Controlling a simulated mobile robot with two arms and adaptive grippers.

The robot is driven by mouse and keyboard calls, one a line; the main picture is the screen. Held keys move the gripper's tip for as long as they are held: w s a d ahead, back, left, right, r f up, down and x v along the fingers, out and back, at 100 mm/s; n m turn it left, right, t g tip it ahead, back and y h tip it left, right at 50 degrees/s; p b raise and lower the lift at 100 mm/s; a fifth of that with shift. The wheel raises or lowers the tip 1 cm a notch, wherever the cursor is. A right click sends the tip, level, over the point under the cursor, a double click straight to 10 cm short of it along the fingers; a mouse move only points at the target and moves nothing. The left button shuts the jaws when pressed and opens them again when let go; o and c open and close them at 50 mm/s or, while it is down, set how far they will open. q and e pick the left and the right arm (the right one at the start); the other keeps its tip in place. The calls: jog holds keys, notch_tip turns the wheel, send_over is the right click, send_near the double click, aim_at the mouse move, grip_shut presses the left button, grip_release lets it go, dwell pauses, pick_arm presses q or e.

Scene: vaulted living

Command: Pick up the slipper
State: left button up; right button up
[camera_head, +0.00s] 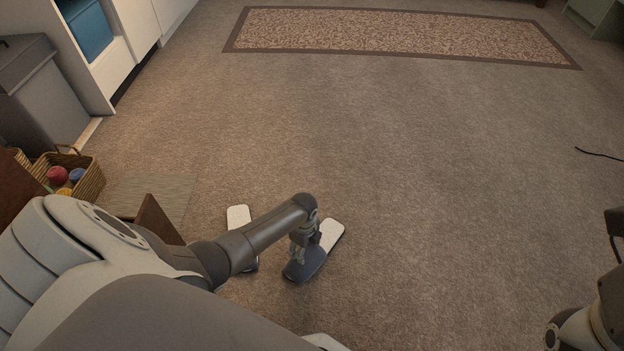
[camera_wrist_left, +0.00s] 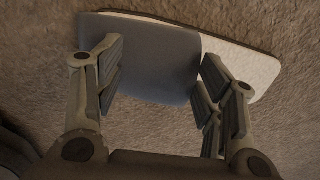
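A slipper (camera_head: 333,231) with a white sole part and a dark blue-grey front lies on the carpet at lower centre in the head view. A second, similar slipper (camera_head: 238,215) lies to its left, partly hidden by my left arm. My left gripper (camera_head: 298,258) is over the dark part of the right-hand slipper. In the left wrist view my left gripper (camera_wrist_left: 160,88) is open, its two fingers apart, with the slipper's dark part (camera_wrist_left: 152,58) in the gap between and beyond them. I cannot tell whether the fingers touch it.
A wicker basket (camera_head: 88,183) with colourful balls stands at the left, near a grey bin (camera_head: 42,95) and a white cabinet (camera_head: 112,50). A patterned rug (camera_head: 400,33) lies at the back. A cable (camera_head: 598,154) lies at the right. The middle carpet is clear.

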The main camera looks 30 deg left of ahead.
pick_arm(q)
jog(key=shift+s+f, duration=0.15)
jog(key=shift+s, duration=0.1)
jog(key=c, duration=1)
